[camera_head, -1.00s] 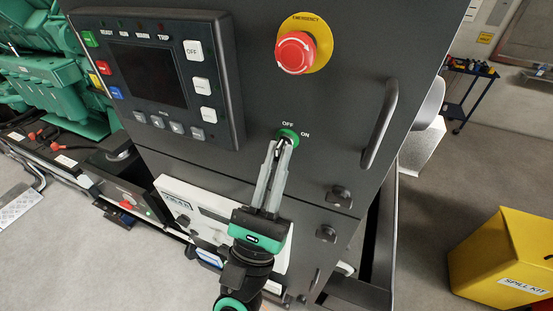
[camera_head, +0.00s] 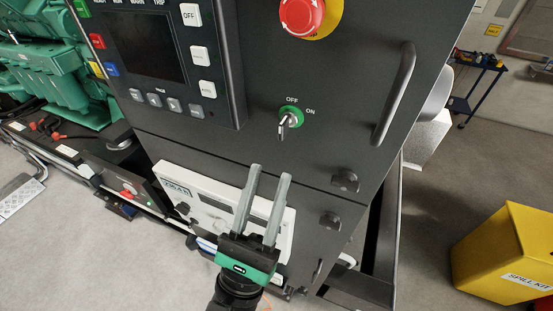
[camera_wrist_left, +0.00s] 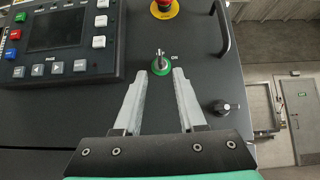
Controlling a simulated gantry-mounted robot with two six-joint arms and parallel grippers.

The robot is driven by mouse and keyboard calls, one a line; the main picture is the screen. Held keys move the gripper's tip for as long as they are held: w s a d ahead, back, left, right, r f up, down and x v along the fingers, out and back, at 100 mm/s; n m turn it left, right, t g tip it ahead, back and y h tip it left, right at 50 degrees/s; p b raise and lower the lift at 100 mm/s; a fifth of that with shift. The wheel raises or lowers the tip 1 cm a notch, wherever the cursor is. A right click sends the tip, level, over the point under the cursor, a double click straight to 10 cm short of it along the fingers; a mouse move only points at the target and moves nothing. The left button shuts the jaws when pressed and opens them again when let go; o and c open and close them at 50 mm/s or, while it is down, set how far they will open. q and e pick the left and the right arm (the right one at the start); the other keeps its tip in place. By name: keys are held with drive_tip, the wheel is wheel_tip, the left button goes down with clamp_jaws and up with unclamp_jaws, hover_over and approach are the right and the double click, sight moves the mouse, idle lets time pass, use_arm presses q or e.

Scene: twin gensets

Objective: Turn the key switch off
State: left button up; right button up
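The key switch (camera_head: 290,119) is a green ring with a metal key on the dark cabinet front, with OFF printed above it and ON to its right. The key's grip stands close to upright, roughly in line with the OFF mark. In the left wrist view the key switch (camera_wrist_left: 161,63) is fully visible, just beyond and between the fingertips. My left gripper (camera_head: 270,172) is open and empty, below the switch and apart from it. Its two fingers also show in the left wrist view (camera_wrist_left: 160,78). My right gripper is in neither view.
A control panel (camera_head: 160,55) with a screen and buttons is left of the switch. A red emergency stop (camera_head: 302,14) sits above. A bar handle (camera_head: 396,92) and black knobs (camera_head: 345,181) are to the right. A yellow spill kit bin (camera_head: 505,250) stands on the floor.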

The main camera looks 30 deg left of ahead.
use_arm(q)
drive_tip(key=b+v, duration=0.1)
drive_tip(key=v, duration=0.3)
drive_tip(key=shift+s+f, duration=0.25)
drive_tip(key=shift+s, duration=0.05)
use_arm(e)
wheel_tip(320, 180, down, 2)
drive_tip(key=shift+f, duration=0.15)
